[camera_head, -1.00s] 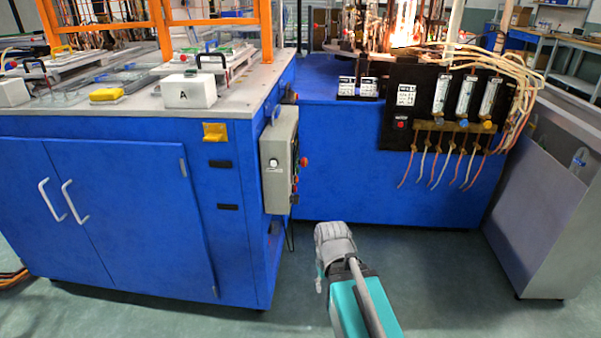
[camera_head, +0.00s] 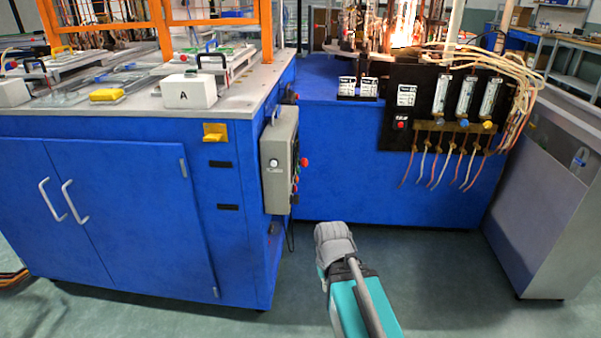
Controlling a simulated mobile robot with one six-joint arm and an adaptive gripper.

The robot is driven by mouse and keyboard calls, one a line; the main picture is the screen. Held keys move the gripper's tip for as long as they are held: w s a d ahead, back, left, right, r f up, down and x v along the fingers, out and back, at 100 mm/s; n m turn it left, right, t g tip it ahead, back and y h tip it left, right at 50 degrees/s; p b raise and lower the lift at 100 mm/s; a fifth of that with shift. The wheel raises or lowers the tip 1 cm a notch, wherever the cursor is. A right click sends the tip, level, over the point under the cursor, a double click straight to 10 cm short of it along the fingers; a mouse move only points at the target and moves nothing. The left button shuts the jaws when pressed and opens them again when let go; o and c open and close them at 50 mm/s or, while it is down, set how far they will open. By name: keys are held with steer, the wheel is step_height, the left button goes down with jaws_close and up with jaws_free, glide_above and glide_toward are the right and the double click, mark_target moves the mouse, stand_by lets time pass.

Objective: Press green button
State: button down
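A grey control box (camera_head: 279,160) is mounted on the right side of the blue cabinet. Its right face carries a column of small buttons seen nearly edge-on. A red knob (camera_head: 304,162) sticks out near the middle of that face. Small coloured buttons lie below the knob, but they are too small and oblique to tell clearly which is green. My teal and grey arm (camera_head: 350,285) reaches up from the bottom edge, below and to the right of the box, apart from it. I cannot make out any gripper fingers.
The blue cabinet (camera_head: 110,215) stands at the left. A blue bench (camera_head: 350,150) with a black gauge panel (camera_head: 397,125) and hanging hoses is behind. Flames (camera_head: 405,25) burn above it. A metal cabinet (camera_head: 545,190) bounds the right. The floor between is clear.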

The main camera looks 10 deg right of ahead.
stand_by(0.8)
steer(key=m+t+y+b, duration=0.55)
steer(key=t+y, duration=0.25)
steer(key=t, duration=0.5)
glide_toward(299, 171)
steer(key=w+d+f, duration=0.3)
steer(key=w+d, duration=0.2)
steer(key=d, duration=0.2)
steer(key=shift+w+b, duration=0.25)
steer(key=shift+b, duration=0.05)
steer(key=w+a, duration=0.2)
steer(key=a, duration=0.6)
steer(key=shift+a, duration=0.2)
